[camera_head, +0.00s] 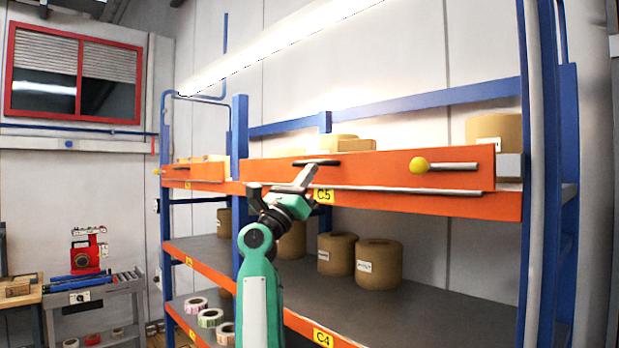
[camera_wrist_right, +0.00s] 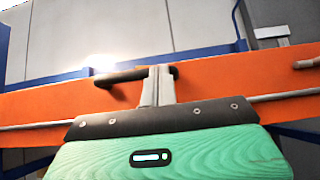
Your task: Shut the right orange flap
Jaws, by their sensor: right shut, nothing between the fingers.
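The right orange flap (camera_head: 380,168) stands along the front of the top shelf, above the orange beam labelled C5. A dark handle (camera_head: 316,162) is near its left part, and a yellow knob (camera_head: 418,165) with a grey bar is toward its right end. My right gripper (camera_head: 306,174) is shut and empty, its fingers pointing up at the flap by the handle. In the right wrist view the shut fingertips (camera_wrist_right: 161,72) overlap the dark handle (camera_wrist_right: 122,77) against the orange face; I cannot tell whether they touch. My left gripper is not in view.
A second orange flap (camera_head: 195,172) is on the left bay. Brown rolls (camera_head: 378,264) sit on the middle shelf, and more (camera_head: 493,130) show behind the flap. Blue uprights (camera_head: 239,140) frame the rack. A red device (camera_head: 86,252) is at far left.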

